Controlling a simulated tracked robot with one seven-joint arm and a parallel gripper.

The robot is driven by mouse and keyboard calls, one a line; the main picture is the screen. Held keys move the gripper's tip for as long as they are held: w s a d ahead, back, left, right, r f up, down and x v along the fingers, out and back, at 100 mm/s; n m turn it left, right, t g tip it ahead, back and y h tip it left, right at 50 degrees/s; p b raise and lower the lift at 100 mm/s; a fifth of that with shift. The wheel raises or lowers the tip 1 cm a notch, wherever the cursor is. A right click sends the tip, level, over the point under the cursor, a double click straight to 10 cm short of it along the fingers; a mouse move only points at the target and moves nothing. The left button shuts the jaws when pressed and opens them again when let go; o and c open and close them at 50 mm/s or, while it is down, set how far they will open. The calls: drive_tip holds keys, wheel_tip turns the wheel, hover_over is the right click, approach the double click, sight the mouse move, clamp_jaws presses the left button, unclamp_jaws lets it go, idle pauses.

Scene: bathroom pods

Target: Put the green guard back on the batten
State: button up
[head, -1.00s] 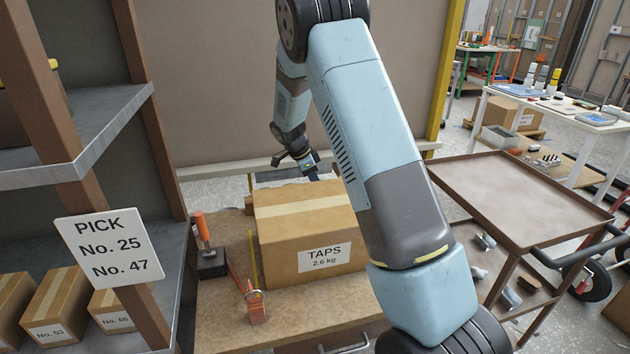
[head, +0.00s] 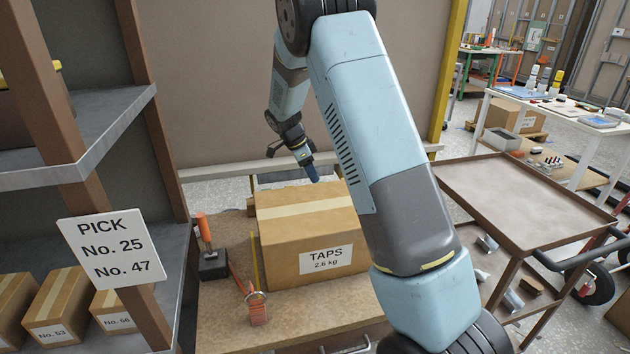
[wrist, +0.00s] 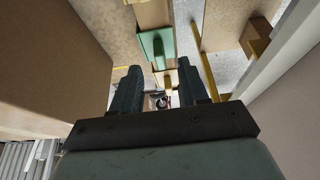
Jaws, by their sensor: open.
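A green piece (wrist: 146,46), which looks like the guard, shows in the wrist view ahead of my fingers, against a light wooden strip (wrist: 151,13). I cannot tell whether that strip is the batten, or whether the guard is fixed to it. My gripper (wrist: 158,82) is open, with its two dark fingers apart and nothing held between them. In the head view my gripper (head: 312,174) hangs just behind and above the TAPS box, and the guard is hidden there.
The TAPS carton (head: 308,238) stands on a bench (head: 225,318) in front of my gripper. A shelf upright with a PICK sign (head: 112,247) is at the left. A brown trolley (head: 520,195) stands at the right. A pale rail (head: 225,170) runs along the wall behind.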

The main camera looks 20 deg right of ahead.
drive_tip(key=v, duration=0.9)
drive_tip(key=s+d+r+n+t+y, duration=0.1)
drive_tip(key=s+d+r+n+y, duration=0.2)
drive_tip(key=s+r, duration=0.6)
drive_tip(key=s+d+r+n+t, duration=0.1)
drive_tip(key=s+r+n, duration=0.2)
drive_tip(key=s, duration=0.4)
drive_tip(key=s+d+r+n+t+y, duration=0.1)
drive_tip(key=s+r+n, duration=0.25)
drive_tip(key=s, duration=0.35)
drive_tip(key=s+d+r+n+t, duration=0.1)
drive_tip(key=s+r+n, duration=0.15)
drive_tip(key=s, duration=0.45)
drive_tip(key=s+f+n+t, duration=0.1)
drive_tip(key=s+f+n, duration=0.1)
drive_tip(key=s+n, duration=0.4)
drive_tip(key=shift+s+a+t+y, duration=0.3)
drive_tip(key=shift+s, duration=2.5)
